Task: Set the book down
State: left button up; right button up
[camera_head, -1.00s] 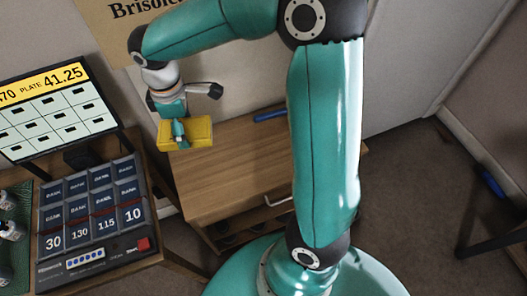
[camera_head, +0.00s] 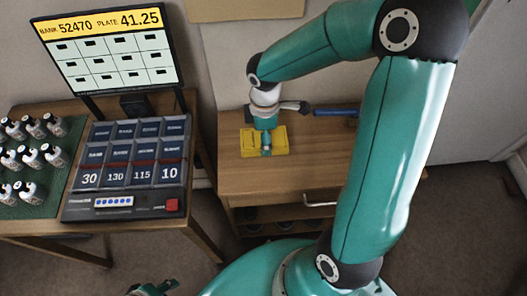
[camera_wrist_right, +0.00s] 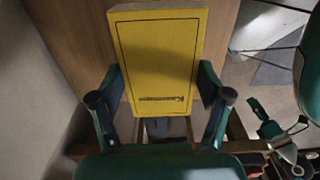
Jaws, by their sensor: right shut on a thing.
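My right gripper (camera_head: 266,147) is shut on a yellow book (camera_head: 250,142) with a dark border line and small dark print. The book also shows in the right wrist view (camera_wrist_right: 158,55), between the two fingers. In the head view the book is over the left part of the wooden cabinet's top (camera_head: 290,180). I cannot tell whether it touches the top. Part of my left gripper (camera_head: 153,288) shows at the bottom edge of the head view, and its jaws are unclear.
A blue object (camera_head: 337,111) lies at the back of the cabinet top. To the left, a table holds a lit screen (camera_head: 110,50), a panel of dark blocks (camera_head: 130,155) and several small bottles (camera_head: 25,155) on a green mat. The cabinet's front right top is clear.

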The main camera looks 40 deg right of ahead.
jog(key=shift+f+b, duration=0.65)
jog(key=shift+f, duration=2.6)
jog(key=shift+f, duration=0.1)
jog(key=o, duration=1.2)
jog(key=shift+o, duration=0.2)
jog(key=shift+r, duration=0.2)
notch_tip(320, 180, up, 11)
jog(key=p, duration=0.2)
jog(key=shift+f+p, duration=0.1)
jog(key=shift+p, duration=0.2)
jog(key=shift+r, duration=0.5)
